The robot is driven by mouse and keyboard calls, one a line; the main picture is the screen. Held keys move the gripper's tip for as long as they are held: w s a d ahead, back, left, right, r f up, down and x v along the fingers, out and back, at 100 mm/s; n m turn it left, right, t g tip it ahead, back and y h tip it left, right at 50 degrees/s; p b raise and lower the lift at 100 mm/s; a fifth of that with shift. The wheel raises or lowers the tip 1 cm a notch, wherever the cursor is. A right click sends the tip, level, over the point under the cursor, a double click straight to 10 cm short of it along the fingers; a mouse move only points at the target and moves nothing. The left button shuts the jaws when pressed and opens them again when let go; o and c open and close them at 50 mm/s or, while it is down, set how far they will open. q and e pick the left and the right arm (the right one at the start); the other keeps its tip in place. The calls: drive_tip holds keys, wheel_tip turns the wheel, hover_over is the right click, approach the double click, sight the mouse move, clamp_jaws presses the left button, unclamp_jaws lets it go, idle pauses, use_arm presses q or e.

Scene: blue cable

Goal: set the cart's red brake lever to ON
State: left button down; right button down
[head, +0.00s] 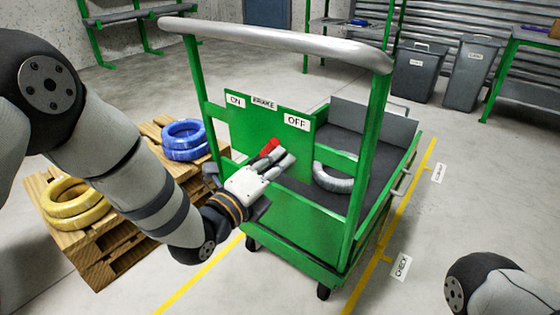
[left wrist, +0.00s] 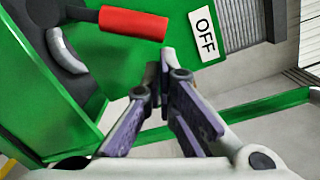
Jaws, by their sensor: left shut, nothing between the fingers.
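The green cart (head: 300,225) has a front panel with an ON label (head: 236,101) at left, a BRAKE label (head: 264,104) in the middle and an OFF label (head: 297,123) at right. The red brake lever (head: 269,147) tilts up and right, toward OFF. In the left wrist view the red grip (left wrist: 133,24) points at the OFF label (left wrist: 205,33). My left gripper (head: 284,164) is shut and empty, just beside and below the lever on its OFF side. I cannot tell whether they touch. The lever's base is partly hidden by the gripper. My right gripper is not in view.
The cart's grey handle bar (head: 280,42) spans above the panel. A grey coil (head: 335,178) lies in the cart. At left, a pallet stack (head: 105,250) holds yellow coils (head: 75,202) and blue coils (head: 184,139). Bins (head: 418,75) stand behind.

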use_arm(q)
drive_tip(key=shift+w+a+r+n, duration=0.1)
drive_tip(key=shift+a+r+n, duration=0.05)
drive_tip(key=shift+r+n, duration=0.15)
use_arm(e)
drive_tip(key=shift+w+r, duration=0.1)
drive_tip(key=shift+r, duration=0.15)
